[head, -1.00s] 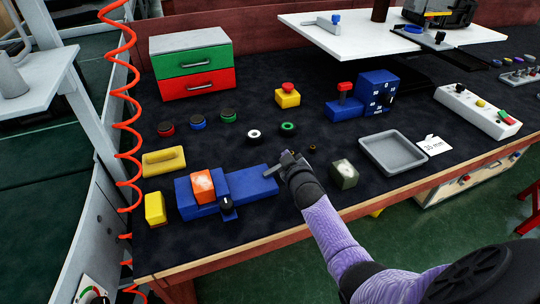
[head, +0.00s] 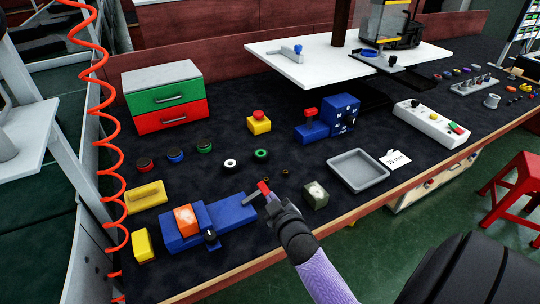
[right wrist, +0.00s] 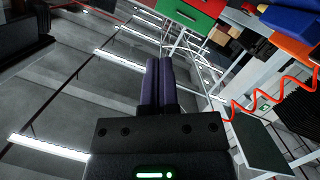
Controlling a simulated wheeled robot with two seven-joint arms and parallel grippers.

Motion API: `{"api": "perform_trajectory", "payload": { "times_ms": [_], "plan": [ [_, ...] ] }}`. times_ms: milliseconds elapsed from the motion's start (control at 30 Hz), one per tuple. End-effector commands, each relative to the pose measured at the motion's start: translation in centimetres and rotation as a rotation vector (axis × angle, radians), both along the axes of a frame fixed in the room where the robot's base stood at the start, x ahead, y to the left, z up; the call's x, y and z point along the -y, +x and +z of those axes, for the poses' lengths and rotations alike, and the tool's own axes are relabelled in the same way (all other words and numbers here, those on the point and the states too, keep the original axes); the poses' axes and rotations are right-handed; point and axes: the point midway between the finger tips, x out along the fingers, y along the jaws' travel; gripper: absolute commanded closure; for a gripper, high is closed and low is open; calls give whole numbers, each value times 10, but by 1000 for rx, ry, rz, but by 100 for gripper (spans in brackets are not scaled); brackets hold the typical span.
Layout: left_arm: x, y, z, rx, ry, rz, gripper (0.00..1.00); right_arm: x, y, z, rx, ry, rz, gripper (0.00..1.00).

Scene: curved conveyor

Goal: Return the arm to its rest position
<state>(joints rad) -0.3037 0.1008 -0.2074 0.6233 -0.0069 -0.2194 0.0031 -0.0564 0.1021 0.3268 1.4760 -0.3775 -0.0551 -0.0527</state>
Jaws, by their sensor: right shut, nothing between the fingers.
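My right gripper (head: 258,192) reaches in from the bottom right in the head view, in front of the right end of the blue vise-like fixture (head: 232,212). In the right wrist view its two dark purple fingers (right wrist: 158,85) lie together, with nothing seen between them. A small red patch shows by the fingertips in the head view; I cannot tell what it belongs to. An orange block (head: 186,219) sits on the fixture. My left gripper is not in view.
A dark olive block (head: 315,195) and a grey tray (head: 358,172) are right of the gripper. A green-and-red drawer box (head: 165,98) stands behind. A red stool (head: 515,185) is at right.

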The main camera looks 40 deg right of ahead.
Motion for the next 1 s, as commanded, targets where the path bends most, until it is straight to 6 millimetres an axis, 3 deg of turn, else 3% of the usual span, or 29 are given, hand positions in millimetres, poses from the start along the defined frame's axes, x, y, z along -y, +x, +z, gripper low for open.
{"api": "perform_trajectory", "payload": {
  "times_ms": [133, 200, 267, 333, 400, 467, 500, 600, 700, 800, 900, 1000],
  "plan": [
    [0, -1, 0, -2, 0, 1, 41, 0, 0, 0, -1, 1, 0, 100],
    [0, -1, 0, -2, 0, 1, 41, -4, -3, -11, -26, 17, 6, 100],
    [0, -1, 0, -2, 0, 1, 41, -15, -12, -38, -95, 58, 20, 100],
    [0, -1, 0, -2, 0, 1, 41, -37, -35, -88, -228, 134, 44, 100],
    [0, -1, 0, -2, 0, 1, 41, -64, -74, -144, -395, 221, 63, 100],
    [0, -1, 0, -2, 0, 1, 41, -85, -116, -185, -543, 286, 73, 100],
    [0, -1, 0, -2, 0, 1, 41, -99, -148, -210, -643, 323, 75, 100],
    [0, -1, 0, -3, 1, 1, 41, -125, -233, -255, -884, 395, 69, 100],
    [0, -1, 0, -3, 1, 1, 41, -139, -306, -277, -1073, 434, 52, 100],
    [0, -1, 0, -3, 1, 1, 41, -145, -353, -284, -1189, 448, 36, 100],
    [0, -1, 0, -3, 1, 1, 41, -147, -372, -285, -1238, 454, 27, 100],
    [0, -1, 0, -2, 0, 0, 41, -147, -374, -285, -1244, 454, 27, 100]
  ]
}}
